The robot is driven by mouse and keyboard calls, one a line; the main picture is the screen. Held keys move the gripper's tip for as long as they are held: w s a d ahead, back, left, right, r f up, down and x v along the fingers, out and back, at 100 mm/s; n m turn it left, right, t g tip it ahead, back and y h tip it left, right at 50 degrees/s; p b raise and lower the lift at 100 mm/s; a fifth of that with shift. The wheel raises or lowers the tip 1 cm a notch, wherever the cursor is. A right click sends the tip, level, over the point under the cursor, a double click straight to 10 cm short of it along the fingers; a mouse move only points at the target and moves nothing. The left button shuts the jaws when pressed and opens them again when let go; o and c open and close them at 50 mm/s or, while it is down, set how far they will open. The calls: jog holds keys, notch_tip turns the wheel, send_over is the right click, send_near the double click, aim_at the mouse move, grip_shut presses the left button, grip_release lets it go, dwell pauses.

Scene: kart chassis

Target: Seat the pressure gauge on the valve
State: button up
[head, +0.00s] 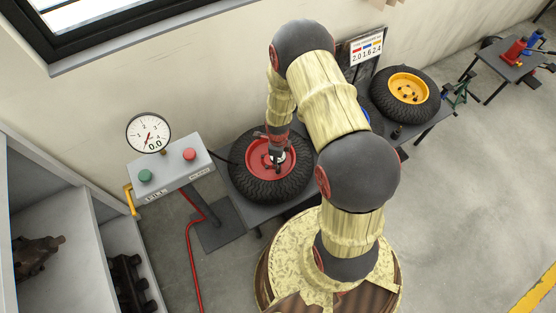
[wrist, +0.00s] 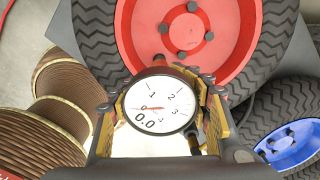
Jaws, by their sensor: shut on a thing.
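The pressure gauge (wrist: 158,105) is a round white dial with a red needle and reads 0.0. My gripper (wrist: 162,102) is shut on it, with a finger on each side of the dial. A dark stub shows at the gauge's top edge, against the red hub (wrist: 183,28) of a black tyre. I cannot make out the valve clearly, nor whether the gauge touches it. In the head view my gripper (head: 278,153) is low over the red-hubbed wheel (head: 243,180), and the gauge is too small there to judge.
A grey control box (head: 172,170) with green and red buttons and a larger dial (head: 148,132) stands left of the wheel. A red hose (head: 190,255) hangs from it. A yellow-hubbed wheel (head: 405,88) lies right; a blue-hubbed wheel (wrist: 290,145) is close by.

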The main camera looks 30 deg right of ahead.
jog(key=shift+f+b, duration=0.6)
jog(key=shift+f, duration=0.35)
jog(key=shift+f, duration=0.15)
jog(key=shift+f+b, duration=0.35)
jog(key=shift+f, duration=0.1)
jog(key=o, duration=1.3)
jog(key=shift+o, duration=0.6)
notch_tip(320, 180, up, 12)
jog(key=shift+r, duration=0.1)
